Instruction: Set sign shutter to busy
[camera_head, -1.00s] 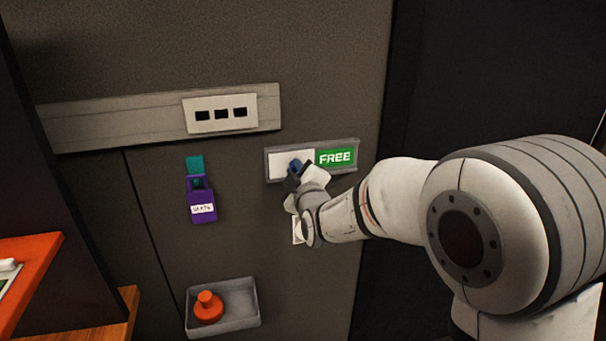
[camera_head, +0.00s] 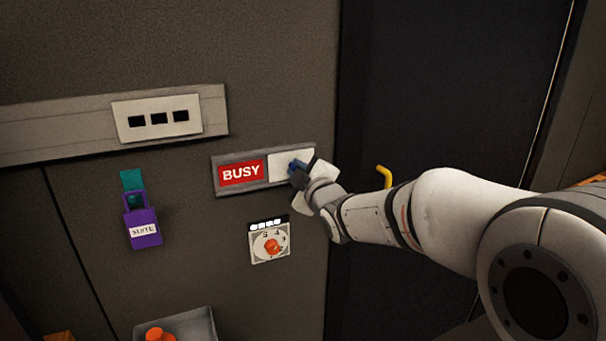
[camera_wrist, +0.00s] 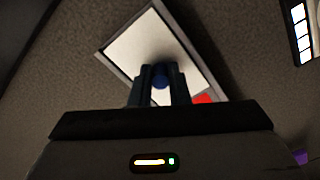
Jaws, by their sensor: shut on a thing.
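The sign (camera_head: 216,177) is a grey frame on the wall with a white sliding shutter (camera_head: 279,173). The shutter covers the right half, and the red BUSY field (camera_head: 241,173) shows on the left. My gripper (camera_head: 296,168) is at the shutter, shut on its small blue knob. In the wrist view, the fingers of my gripper (camera_wrist: 160,80) close around the blue knob (camera_wrist: 160,77) in front of the white shutter (camera_wrist: 150,45). A bit of red shows beside the fingers there.
A dial with a red knob (camera_head: 272,246) is below the sign. A purple padlock (camera_head: 143,228) hangs on a teal hasp at left. A plate with three dark slots (camera_head: 158,118) is at upper left. A grey tray (camera_head: 196,323) holds an orange object (camera_head: 160,335). A yellow handle (camera_head: 384,176) is behind my arm.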

